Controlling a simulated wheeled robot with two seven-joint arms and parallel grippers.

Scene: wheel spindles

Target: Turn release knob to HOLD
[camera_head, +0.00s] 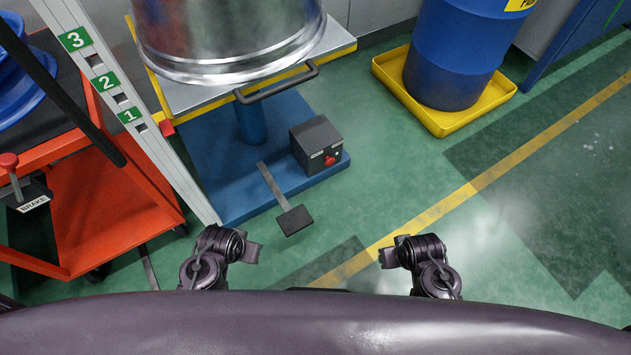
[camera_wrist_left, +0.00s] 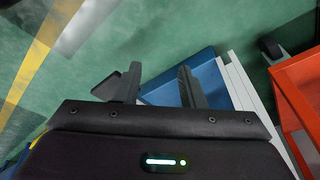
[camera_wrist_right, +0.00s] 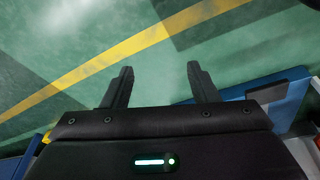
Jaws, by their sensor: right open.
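A small red knob (camera_head: 330,160), which looks like the release knob, sits on the front of a dark grey box (camera_head: 316,142) on the blue base of the lift table. White marks beside it are too small to read, so its setting cannot be told. My left gripper (camera_wrist_left: 159,68) is open and empty, its fingers apart over the floor, pedal and blue base. My right gripper (camera_wrist_right: 160,68) is open and empty above the green floor. In the head view both arms are low at the bottom, well short of the knob.
A metal wheel (camera_head: 230,40) rests on the lift table above the box. A foot pedal (camera_head: 295,220) sticks out in front. A numbered post (camera_head: 150,140) and a red cart (camera_head: 115,210) with a BRAKE lever stand left. A blue drum (camera_head: 455,60) stands right. Floor at right is clear.

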